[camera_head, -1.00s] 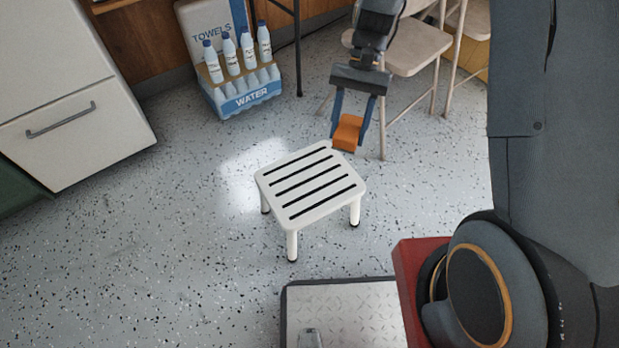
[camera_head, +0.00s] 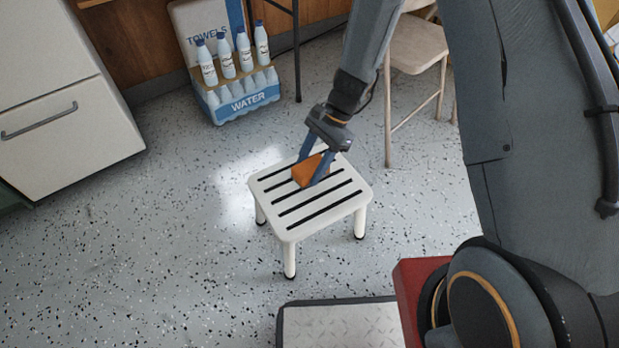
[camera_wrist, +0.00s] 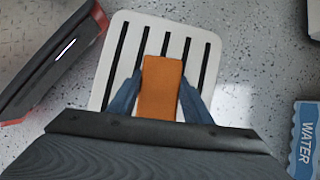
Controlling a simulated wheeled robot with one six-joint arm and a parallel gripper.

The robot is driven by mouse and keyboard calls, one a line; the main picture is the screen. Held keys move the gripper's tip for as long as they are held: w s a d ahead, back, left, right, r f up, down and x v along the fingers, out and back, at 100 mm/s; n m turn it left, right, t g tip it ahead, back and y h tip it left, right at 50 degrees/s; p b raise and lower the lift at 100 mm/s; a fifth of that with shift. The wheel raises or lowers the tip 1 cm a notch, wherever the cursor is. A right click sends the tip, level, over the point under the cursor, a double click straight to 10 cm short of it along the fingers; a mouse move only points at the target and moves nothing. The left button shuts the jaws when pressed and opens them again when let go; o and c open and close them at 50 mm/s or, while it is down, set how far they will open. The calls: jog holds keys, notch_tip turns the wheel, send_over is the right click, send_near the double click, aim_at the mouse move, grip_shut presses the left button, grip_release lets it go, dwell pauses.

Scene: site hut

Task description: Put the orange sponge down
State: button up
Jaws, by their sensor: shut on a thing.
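The orange sponge (camera_head: 309,170) is between the two blue fingers of my gripper (camera_head: 312,172), which is shut on it. In the head view the sponge is over the slatted top of a white stool (camera_head: 291,222), tilted in the picture. In the wrist view the sponge (camera_wrist: 161,88) lies between the fingers (camera_wrist: 160,95), with the white slatted stool top (camera_wrist: 205,48) behind it. I cannot tell whether the sponge touches the stool top. Part of the sponge is hidden by a finger in the head view.
A case of water bottles (camera_head: 238,98) stands on the speckled floor at the back. A beige folding chair (camera_head: 416,58) stands behind my arm. A white cabinet (camera_head: 58,110) is at the left. A dark-edged metal plate (camera_head: 340,328) lies in front. The floor left of the stool is clear.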

jog(key=shift+f+b, duration=0.65)
jog(key=shift+f, duration=1.2)
jog(key=shift+f, duration=0.15)
jog(key=o, duration=1.1)
jog(key=p+v, duration=0.4)
jog(key=v, duration=0.8)
notch_tip(320, 180, up, 7)
jog(key=n+h, duration=0.1)
jog(key=n, duration=0.3)
send_over(309, 176)
jog(key=w, duration=0.2)
jog(key=s+a+r+n+t+h, duration=0.1)
jog(key=s+a+r+n+h, duration=0.15)
jog(key=s+r+n, duration=0.4)
jog(key=s+r+n+t, duration=0.1)
jog(key=s+r+n, duration=0.2)
jog(key=s, duration=0.4)
jog(key=s+a+r+n+t, duration=0.1)
jog(key=s+r+n, duration=0.2)
jog(key=s, duration=0.4)
jog(key=shift+s+r+n, duration=0.3)
jog(key=shift+s+n, duration=0.05)
jog(key=shift+n, duration=0.4)
